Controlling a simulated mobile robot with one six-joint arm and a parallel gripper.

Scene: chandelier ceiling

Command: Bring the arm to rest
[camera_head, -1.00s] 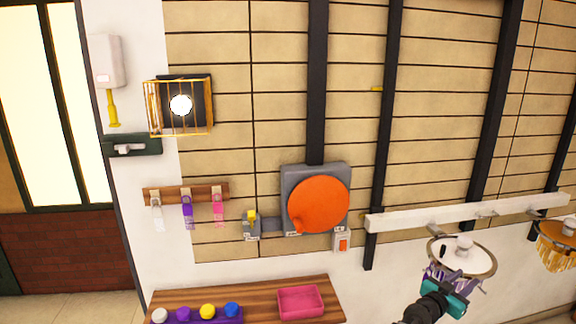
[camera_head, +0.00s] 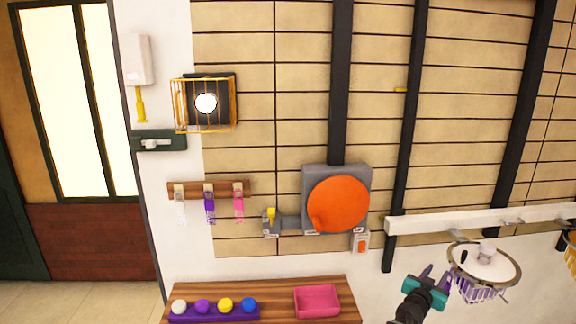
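My gripper (camera_head: 436,273), with a teal body and purple fingers, is at the lower right, at the end of my dark arm. Its two fingers stand apart with nothing seen between them. It is just left of a round chandelier (camera_head: 484,262) with a pale top, a ring and purple hanging pieces. The fingers look close to the chandelier's left edge; I cannot tell the gap in depth.
A white rail (camera_head: 430,224) runs above the chandelier, with another amber chandelier (camera_head: 571,250) at the right edge. A wooden shelf (camera_head: 280,296) holds a pink tray (camera_head: 317,288) and several coloured balls. An orange disc (camera_head: 338,204) is on the wall.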

